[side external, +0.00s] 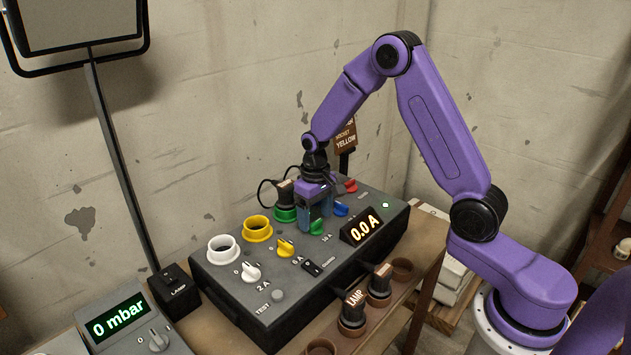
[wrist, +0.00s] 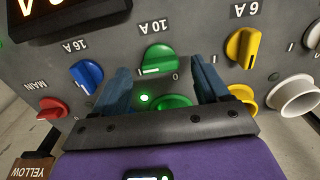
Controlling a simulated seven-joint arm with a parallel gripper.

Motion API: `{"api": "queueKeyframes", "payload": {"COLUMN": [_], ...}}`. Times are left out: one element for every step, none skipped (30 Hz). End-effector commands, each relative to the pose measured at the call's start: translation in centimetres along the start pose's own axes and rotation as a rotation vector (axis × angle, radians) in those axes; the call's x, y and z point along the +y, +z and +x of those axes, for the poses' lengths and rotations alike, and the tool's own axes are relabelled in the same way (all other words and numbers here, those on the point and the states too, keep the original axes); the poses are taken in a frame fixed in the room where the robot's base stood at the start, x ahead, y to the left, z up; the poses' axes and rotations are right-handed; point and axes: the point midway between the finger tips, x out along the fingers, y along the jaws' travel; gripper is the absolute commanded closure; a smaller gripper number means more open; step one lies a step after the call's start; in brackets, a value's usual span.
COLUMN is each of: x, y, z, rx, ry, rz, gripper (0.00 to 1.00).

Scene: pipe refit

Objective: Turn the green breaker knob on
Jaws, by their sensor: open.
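The green breaker knob (wrist: 161,58) sits under the 10 A label in the wrist view, with a 0 marked at its lower right and a short white mark at its lower left. In the side view the knob (side external: 317,227) shows just below my fingers. My gripper (side external: 316,208) is open and points down at the panel. In the wrist view its two blue fingers (wrist: 162,78) stand apart on either side of the knob. I cannot tell whether they touch it. A bright green light (wrist: 144,98) shows between the fingers, near the green socket (wrist: 173,102).
The yellow knob (wrist: 241,47), blue knob (wrist: 86,76) and red knob (wrist: 50,108) flank the green one. A black plug (side external: 285,193) with a cable stands at the green socket, close to my gripper. The panel display (side external: 365,228) reads 0.0 A.

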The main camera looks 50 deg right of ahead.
Motion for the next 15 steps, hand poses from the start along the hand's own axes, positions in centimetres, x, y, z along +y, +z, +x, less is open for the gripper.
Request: {"api": "queueKeyframes", "payload": {"x": [0.0, 0.0, 0.0, 0.0, 0.0, 0.0, 0.0, 0.0, 0.0, 0.0, 0.0, 0.0, 0.0, 0.0, 0.0], "y": [-0.1, -0.1, -0.1, -0.1, -0.1, -0.1, -0.1, -0.1, -0.1, -0.1, -0.1, -0.1, -0.1, -0.1, -0.1], "z": [-0.9, -1.4, -2.2, -2.8, -3.5, -4.3, -5.0, -5.6, -6.5, -7.1, -7.8, -8.6, -9.3, -9.9, -10.7], "rx": [0.005, 0.006, 0.006, 0.007, 0.007, 0.007, 0.007, 0.008, 0.008, 0.006, 0.007, 0.007, 0.007, 0.006, 0.006], "ry": [0.0, 0.0, 0.0, 0.0, 0.0, 0.0, 0.0, 0.0, 0.0, 0.0, 0.0, 0.0, 0.0, 0.0, 0.0], "rz": [0.0, 0.0, 0.0, -0.001, -0.001, 0.0, 0.0, 0.0, 0.001, 0.001, 0.001, 0.001, 0.001, 0.001, 0.001], "gripper": [0.26, 0.26, 0.26, 0.26, 0.26, 0.26, 0.26, 0.26, 0.26, 0.26, 0.26, 0.26, 0.26, 0.26, 0.26]}}
